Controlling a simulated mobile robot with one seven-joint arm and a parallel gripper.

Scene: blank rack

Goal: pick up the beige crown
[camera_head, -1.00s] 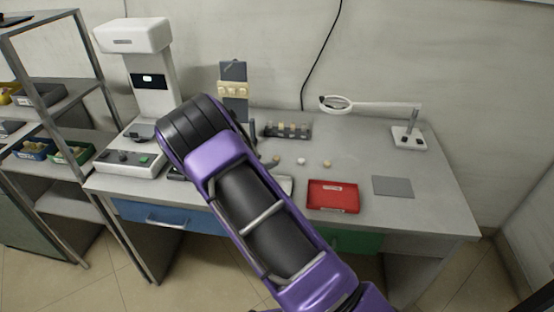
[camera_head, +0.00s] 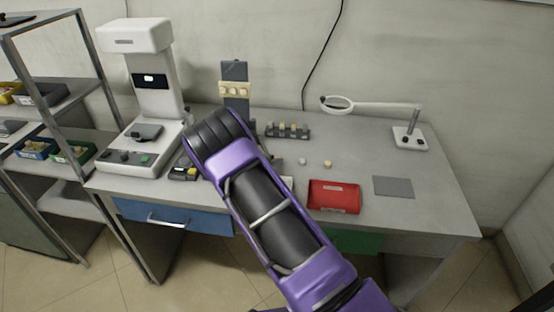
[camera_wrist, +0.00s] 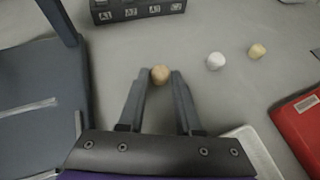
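In the wrist view my gripper (camera_wrist: 159,73) is open. A small rounded tan crown (camera_wrist: 160,75) sits on the bench between or just beyond its fingertips; I cannot tell whether either finger touches it. A white crown (camera_wrist: 215,61) and a paler beige crown (camera_wrist: 257,50) lie to the right, outside the fingers. In the head view the white crown (camera_head: 303,161) and the paler beige crown (camera_head: 328,164) show on the bench. My arm hides the tan crown and the fingers there.
A labelled dark rack (camera_wrist: 135,10) stands beyond the crowns; it holds several pieces in the head view (camera_head: 288,133). A red tray (camera_head: 334,197) and a grey mat (camera_head: 394,187) lie to the right. A white device (camera_head: 150,80) and a magnifier lamp (camera_head: 408,138) stand on the bench.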

